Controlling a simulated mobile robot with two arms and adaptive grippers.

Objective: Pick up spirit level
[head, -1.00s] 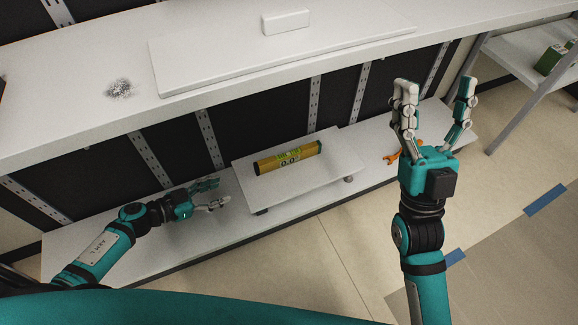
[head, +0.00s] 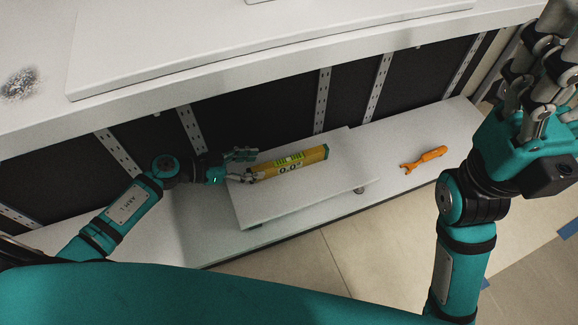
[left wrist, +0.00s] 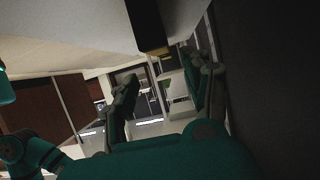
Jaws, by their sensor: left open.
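The spirit level (head: 298,160) is a yellow bar with dark ends and a 0.0 readout. It lies on a raised white platform (head: 300,190) on the lower shelf. My left gripper (head: 254,167) is open at the level's left end, its fingers near that end; I cannot tell whether they touch it. In the left wrist view, the level (left wrist: 147,32) shows as a yellow and dark block at the top, above the gap between the open fingers (left wrist: 160,66). My right gripper (head: 545,75) is up at the right edge, partly cut off, away from the level.
An orange wrench (head: 424,159) lies on the lower shelf (head: 430,125) right of the platform. The upper counter (head: 200,105) overhangs the space behind the level. A grey granular pile (head: 20,84) is on the counter at the left. The floor in front is clear.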

